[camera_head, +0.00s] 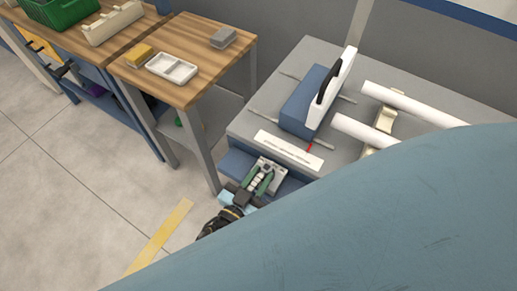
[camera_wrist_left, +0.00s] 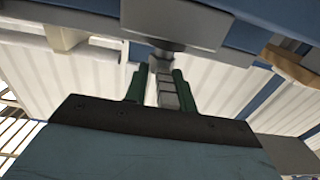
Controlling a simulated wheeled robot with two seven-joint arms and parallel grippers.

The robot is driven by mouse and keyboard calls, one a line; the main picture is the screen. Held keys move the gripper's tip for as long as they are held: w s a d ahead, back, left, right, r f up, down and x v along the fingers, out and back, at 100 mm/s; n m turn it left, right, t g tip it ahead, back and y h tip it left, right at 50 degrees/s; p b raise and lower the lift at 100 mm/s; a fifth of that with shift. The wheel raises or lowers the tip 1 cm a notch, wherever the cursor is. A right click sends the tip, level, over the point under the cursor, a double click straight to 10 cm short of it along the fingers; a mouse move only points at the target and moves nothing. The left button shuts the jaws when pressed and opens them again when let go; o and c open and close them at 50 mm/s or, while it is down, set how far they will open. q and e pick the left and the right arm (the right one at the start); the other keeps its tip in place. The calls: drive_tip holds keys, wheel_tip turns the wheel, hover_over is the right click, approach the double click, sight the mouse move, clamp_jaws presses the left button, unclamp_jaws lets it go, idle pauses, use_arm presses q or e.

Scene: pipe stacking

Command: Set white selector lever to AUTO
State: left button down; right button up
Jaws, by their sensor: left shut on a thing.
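My left gripper (camera_head: 257,181) is at the front of the grey bench, with green fingers on both sides of the white selector lever (camera_head: 258,182). It is shut on the lever. In the left wrist view, the green fingers (camera_wrist_left: 160,88) flank the pale, segmented lever (camera_wrist_left: 166,84). Its upper end meets a round grey hub under a light grey selector plate (camera_wrist_left: 180,22). The plate also shows in the head view (camera_head: 279,171), just beyond the fingers. No AUTO marking is legible, so I cannot tell the lever's setting. My right gripper is not in view.
The grey bench (camera_head: 250,123) holds a blue-and-white machine (camera_head: 305,98), a white labelled strip (camera_head: 289,149) and two white pipes (camera_head: 410,104) on a cream rest. A wooden table (camera_head: 185,36) with a white tray (camera_head: 172,68) stands left.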

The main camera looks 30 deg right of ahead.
use_arm(q)
drive_tip(key=c, duration=1.4)
unclamp_jaws()
drive_tip(key=shift+d, duration=0.1)
drive_tip(key=shift+c, duration=0.2)
drive_tip(key=p+v, duration=0.2)
drive_tip(key=v, duration=1.1)
drive_tip(key=shift+a, duration=0.2)
